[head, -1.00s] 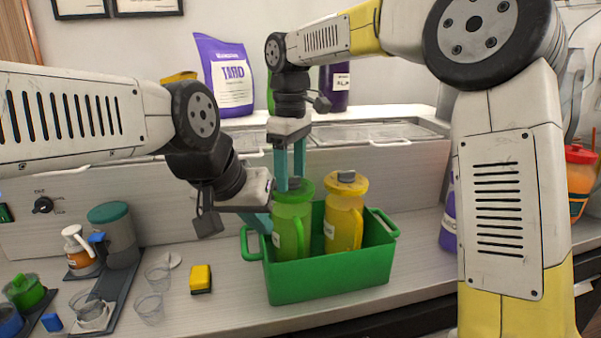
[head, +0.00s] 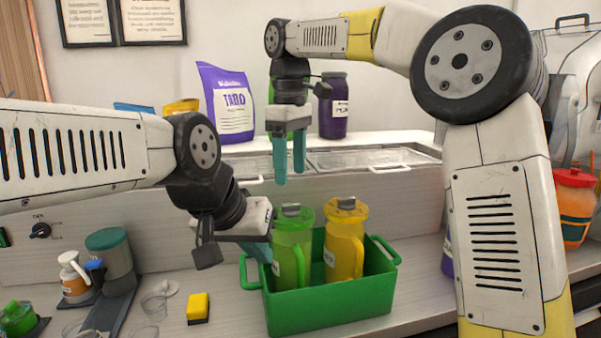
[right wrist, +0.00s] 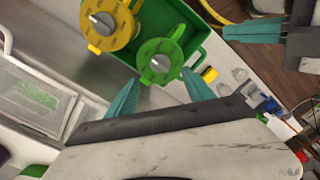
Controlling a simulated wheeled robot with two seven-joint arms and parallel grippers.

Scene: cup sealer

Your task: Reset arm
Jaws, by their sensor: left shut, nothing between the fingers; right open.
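My right gripper (head: 289,162) is open and empty, pointing down above and behind the green crate. Its two teal fingers also show apart in the right wrist view (right wrist: 160,95). My left gripper (head: 262,252) is shut and empty at the crate's left side, close to the green pitcher; whether it touches is unclear. It shows at the top right of the right wrist view (right wrist: 250,32). The green pitcher (head: 291,255) and the yellow pitcher (head: 343,245) stand upright in the green crate (head: 335,303).
A yellow block (head: 198,308) and clear cups (head: 154,305) lie left of the crate. A purple taro bag (head: 228,103) and a purple jar (head: 334,105) stand on the shelf behind.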

